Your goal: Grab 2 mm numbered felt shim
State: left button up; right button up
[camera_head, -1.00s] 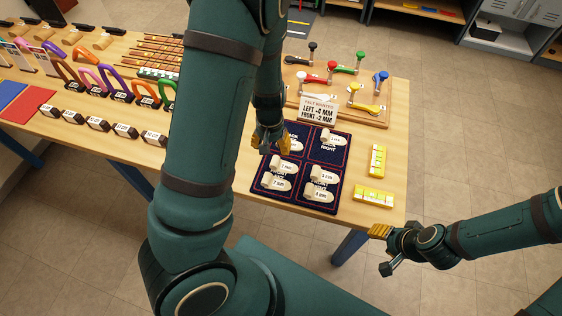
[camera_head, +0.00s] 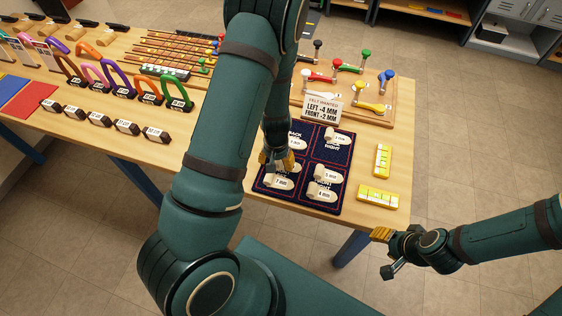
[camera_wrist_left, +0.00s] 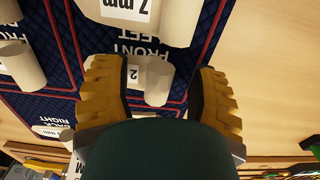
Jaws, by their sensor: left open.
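The 2 mm felt shim (camera_wrist_left: 157,84) is a pale piece with a white label, of which a "2" shows in the left wrist view. It lies on the dark blue quilted pad (camera_head: 329,151), by the print "FRONT LEFT". My left gripper (camera_head: 276,161) is open over the pad's left part, and its yellow fingers stand on either side of the shim in the wrist view (camera_wrist_left: 155,95), apart from it. In the head view the gripper largely hides this shim. The 7 mm shim (camera_head: 281,183) lies close by. My right gripper (camera_head: 383,252) looks open and empty, off the table's front edge.
Other labelled shims lie on the pad, among them the 4 mm (camera_head: 321,191) and 5 mm (camera_head: 326,175) ones. A sign (camera_head: 322,109) stands behind the pad. Yellow blocks (camera_head: 378,196) lie at right. A board with coloured-knob tools (camera_head: 375,107) is at the back.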

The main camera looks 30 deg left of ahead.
pick_arm(q)
jog(key=c, duration=0.9)
jog(key=shift+c, duration=0.2)
